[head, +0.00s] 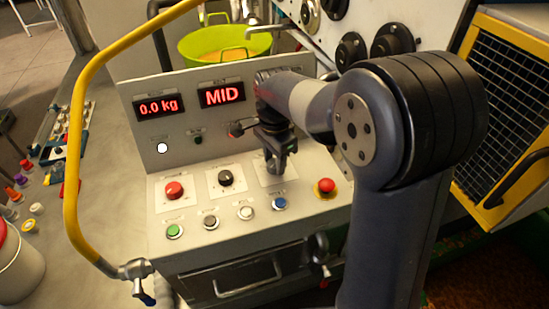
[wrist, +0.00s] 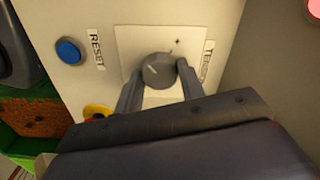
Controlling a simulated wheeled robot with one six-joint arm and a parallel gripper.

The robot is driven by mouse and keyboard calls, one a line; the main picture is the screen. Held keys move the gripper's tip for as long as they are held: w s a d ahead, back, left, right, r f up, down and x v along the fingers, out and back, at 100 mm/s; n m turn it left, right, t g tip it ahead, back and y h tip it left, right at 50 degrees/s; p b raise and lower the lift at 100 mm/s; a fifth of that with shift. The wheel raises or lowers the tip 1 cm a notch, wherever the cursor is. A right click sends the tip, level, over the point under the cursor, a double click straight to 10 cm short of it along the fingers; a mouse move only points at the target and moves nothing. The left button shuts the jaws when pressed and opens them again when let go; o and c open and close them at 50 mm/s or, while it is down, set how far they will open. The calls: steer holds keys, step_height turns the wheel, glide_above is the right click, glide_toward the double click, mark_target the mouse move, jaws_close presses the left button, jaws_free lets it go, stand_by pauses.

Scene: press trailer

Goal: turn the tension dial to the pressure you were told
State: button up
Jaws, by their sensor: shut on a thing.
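The tension dial (wrist: 157,71) is a dark round knob on a white plate, with a light pointer line and the partly hidden label TENSION beside it in the wrist view. My gripper (wrist: 158,84) is shut on the dial, one finger on each side. In the head view my gripper (head: 274,165) points down at the right part of the sloping panel and hides the dial. The display (head: 222,95) above reads MID in red.
A red knob (head: 174,189) and a black knob (head: 225,178) sit left of my gripper. A red emergency button (head: 326,186) is close on the right. A blue button (head: 279,203) lies in front, labelled RESET in the wrist view. A yellow rail (head: 72,150) curves along the left.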

mark_target(274, 163)
stand_by(0.4)
steer(key=o, duration=1)
step_height(274, 163, up, 11)
steer(key=shift+f+b, duration=0.1)
steer(key=shift+b, duration=0.3)
steer(key=shift+f, duration=0.1)
step_height(274, 163, down, 10)
steer(key=shift+f+p, duration=0.15)
steer(key=shift+p, duration=0.3)
steer(key=shift+f, duration=0.2)
